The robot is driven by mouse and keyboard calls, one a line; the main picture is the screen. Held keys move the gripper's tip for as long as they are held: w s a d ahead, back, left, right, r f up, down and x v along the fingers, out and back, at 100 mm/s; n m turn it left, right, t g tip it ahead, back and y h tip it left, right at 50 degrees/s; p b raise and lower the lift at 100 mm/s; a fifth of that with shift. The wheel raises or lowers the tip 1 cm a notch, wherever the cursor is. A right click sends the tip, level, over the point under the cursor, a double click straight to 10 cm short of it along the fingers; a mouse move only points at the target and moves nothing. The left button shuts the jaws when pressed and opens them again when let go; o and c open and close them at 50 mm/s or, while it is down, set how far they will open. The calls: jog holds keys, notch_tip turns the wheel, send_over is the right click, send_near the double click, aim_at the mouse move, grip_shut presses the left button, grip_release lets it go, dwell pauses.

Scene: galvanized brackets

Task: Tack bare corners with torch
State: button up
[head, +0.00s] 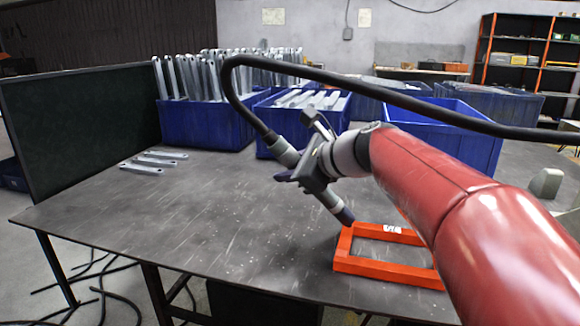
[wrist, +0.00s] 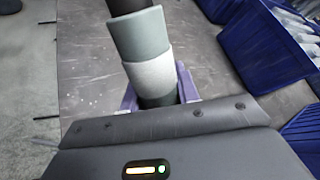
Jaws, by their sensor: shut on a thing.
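My gripper (head: 312,170) is shut on the welding torch (head: 285,152), above the right part of the table. The torch is tilted, with its dark nozzle tip pointing down to the right, near the far left corner of the orange frame (head: 385,271). I cannot tell whether the tip touches the frame. In the wrist view the torch (wrist: 146,50) runs up from between my purple fingers. A small white item (head: 392,229) shows at the frame's far side, too small to identify. My arm hides the frame's right side. Several galvanized brackets (head: 155,160) lie flat at the table's left.
The metal table (head: 200,220) is mostly clear in the middle. A blue bin (head: 200,125) of upright brackets and another blue bin (head: 290,110) stand at the back. An empty-looking blue bin (head: 470,125) stands behind my arm. A black hose (head: 400,97) arches over my arm. A dark screen (head: 80,120) borders the left.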

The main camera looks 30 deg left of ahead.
aim_at(290, 148)
notch_tip(290, 148, up, 4)
jog(key=p, duration=0.3)
jog(key=shift+r, duration=0.1)
jog(key=shift+r+p, duration=0.4)
jog(key=shift+r, duration=0.35)
